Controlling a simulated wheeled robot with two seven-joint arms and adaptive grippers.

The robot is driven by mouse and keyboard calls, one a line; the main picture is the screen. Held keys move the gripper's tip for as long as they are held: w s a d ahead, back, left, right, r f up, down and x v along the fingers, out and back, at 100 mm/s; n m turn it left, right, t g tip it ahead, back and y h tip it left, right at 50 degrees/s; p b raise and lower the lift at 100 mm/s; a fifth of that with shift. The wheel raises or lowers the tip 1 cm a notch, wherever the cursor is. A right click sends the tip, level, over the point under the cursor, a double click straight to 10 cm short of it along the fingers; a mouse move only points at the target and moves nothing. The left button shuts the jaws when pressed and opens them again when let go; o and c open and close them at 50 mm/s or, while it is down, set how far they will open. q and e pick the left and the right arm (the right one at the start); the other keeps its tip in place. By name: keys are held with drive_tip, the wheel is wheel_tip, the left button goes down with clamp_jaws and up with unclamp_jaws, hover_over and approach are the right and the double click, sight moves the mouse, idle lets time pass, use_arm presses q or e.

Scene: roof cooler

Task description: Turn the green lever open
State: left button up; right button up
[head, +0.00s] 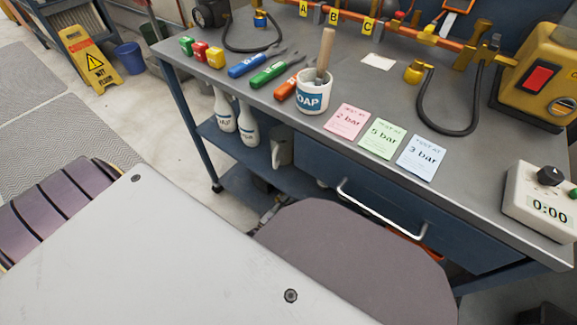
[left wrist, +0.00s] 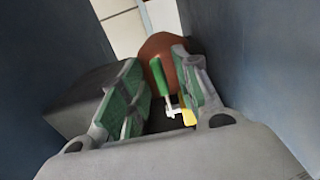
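In the left wrist view, a green lever (left wrist: 158,76) stands between the two fingers of my left gripper (left wrist: 156,68). The gripper is open, with a visible gap between the lever and the left finger; the lever appears closer to the right finger. I cannot tell whether it touches. A red-brown rounded body (left wrist: 163,47) is behind the lever, and a white fitting and a yellow piece (left wrist: 189,117) show below it. I cannot make out the lever in the head view. My left gripper is mostly hidden there by my own arm. My right gripper is in neither view.
The grey workbench (head: 300,125) has a blue drawer (head: 390,190) with a silver handle. Blue-grey walls (left wrist: 265,75) flank the gripper closely in the wrist view.

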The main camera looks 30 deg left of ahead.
use_arm(q)
drive_tip(key=shift+w, duration=0.8)
drive_tip(key=shift+c, duration=0.5)
clamp_jaws()
